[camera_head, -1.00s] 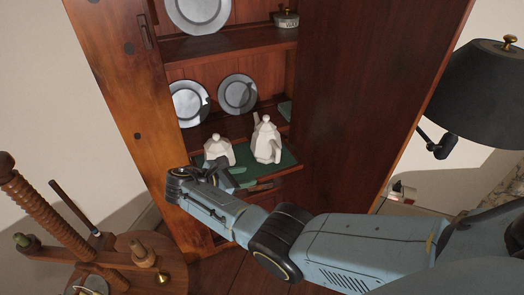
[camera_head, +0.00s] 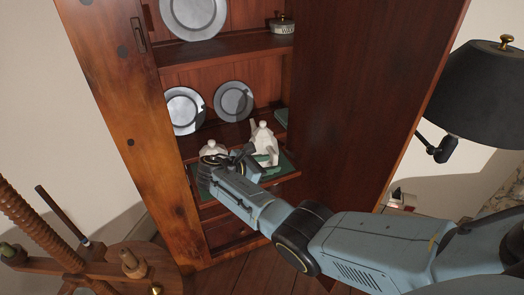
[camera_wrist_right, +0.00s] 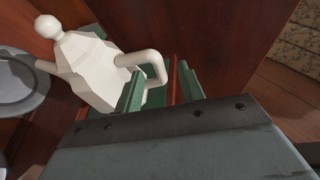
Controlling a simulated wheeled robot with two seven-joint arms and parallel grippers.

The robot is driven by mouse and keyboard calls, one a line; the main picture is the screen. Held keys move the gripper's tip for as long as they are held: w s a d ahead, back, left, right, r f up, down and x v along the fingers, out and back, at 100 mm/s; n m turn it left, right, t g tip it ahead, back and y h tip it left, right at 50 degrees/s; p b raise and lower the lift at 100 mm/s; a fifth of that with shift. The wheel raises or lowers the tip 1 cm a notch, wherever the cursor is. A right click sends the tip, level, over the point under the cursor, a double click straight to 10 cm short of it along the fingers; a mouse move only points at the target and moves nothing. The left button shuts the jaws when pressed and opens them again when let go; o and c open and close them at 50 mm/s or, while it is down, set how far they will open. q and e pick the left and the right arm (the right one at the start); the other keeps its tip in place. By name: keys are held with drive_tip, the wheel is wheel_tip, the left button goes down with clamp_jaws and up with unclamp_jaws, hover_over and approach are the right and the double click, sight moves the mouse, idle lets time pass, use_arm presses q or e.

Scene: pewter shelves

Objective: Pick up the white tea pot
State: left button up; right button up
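A tall white tea pot (camera_head: 265,138) with a knobbed lid stands upright on the cabinet's green-topped ledge (camera_head: 286,168). It also shows in the right wrist view (camera_wrist_right: 88,68), with its looped handle (camera_wrist_right: 152,58) toward my gripper. My right gripper (camera_head: 262,160) is just in front of the pot. In the wrist view its two green fingers (camera_wrist_right: 160,78) are apart, with the handle's outer end close to or between their tips. I cannot tell whether they touch it. A smaller white pot (camera_head: 211,148) stands to the left, partly hidden by my right wrist. My left gripper is out of view.
Pewter plates (camera_head: 233,102) lean behind the pots, with a shelf (camera_head: 225,45) above. The tall cabinet side (camera_head: 365,100) closes off the right. A wooden stand (camera_head: 105,262) is at lower left and a black lamp (camera_head: 480,95) at right.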

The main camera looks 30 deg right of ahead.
drive_tip(key=shift+x, duration=0.95)
clamp_jaws()
drive_tip(key=shift+w+r, duration=0.1)
